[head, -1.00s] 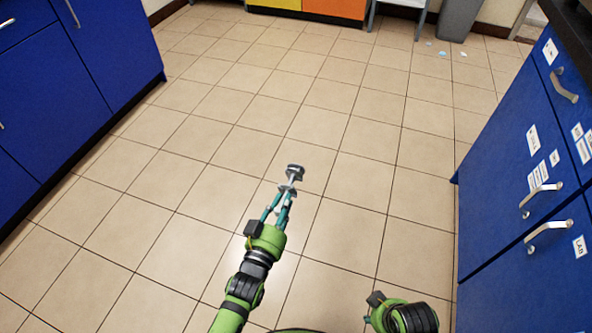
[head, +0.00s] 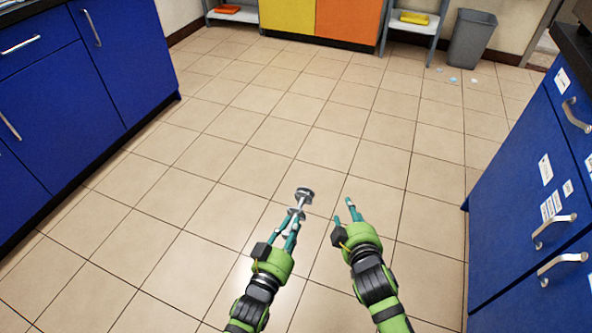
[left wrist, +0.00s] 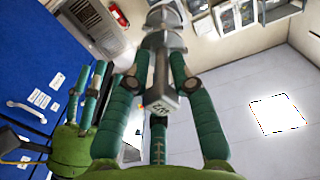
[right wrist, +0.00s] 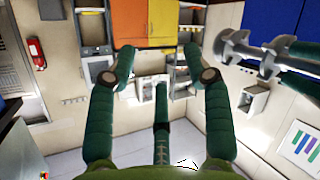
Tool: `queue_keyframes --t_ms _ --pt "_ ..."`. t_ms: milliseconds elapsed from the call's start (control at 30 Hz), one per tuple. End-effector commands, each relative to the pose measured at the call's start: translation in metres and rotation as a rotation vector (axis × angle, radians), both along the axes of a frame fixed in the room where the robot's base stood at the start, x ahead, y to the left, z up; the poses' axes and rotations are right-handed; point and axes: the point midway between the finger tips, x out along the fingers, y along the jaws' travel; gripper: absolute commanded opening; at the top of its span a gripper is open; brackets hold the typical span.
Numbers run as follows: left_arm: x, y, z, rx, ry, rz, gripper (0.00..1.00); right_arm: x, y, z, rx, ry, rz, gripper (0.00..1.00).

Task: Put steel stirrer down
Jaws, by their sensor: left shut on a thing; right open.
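The steel stirrer (head: 302,197) is a grey metal shaft with round discs along it. My left gripper (head: 292,222) is shut on one end of it and holds it out in front, above the tiled floor. In the left wrist view the stirrer (left wrist: 163,58) lies between the fingers, its square, marked end near the palm. It also shows in the right wrist view (right wrist: 262,52) at the upper right. My right gripper (head: 352,212) is open and empty, just right of the stirrer and apart from it.
Blue cabinets (head: 85,85) stand at the left and a blue drawer unit (head: 535,205) at the right. Yellow and orange cabinets (head: 348,24), grey shelves and a grey bin (head: 472,40) stand at the back. The tiled floor (head: 250,130) between is clear, apart from small scraps near the bin.

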Motion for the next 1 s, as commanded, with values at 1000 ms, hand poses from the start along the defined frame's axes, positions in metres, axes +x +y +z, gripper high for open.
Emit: queue_keyframes --t_ms 1000 --pt "0.000 0.000 0.002 -0.001 -0.004 0.000 0.00 -0.074 0.291 0.156 -1.299 -1.662 1.994 0.51"
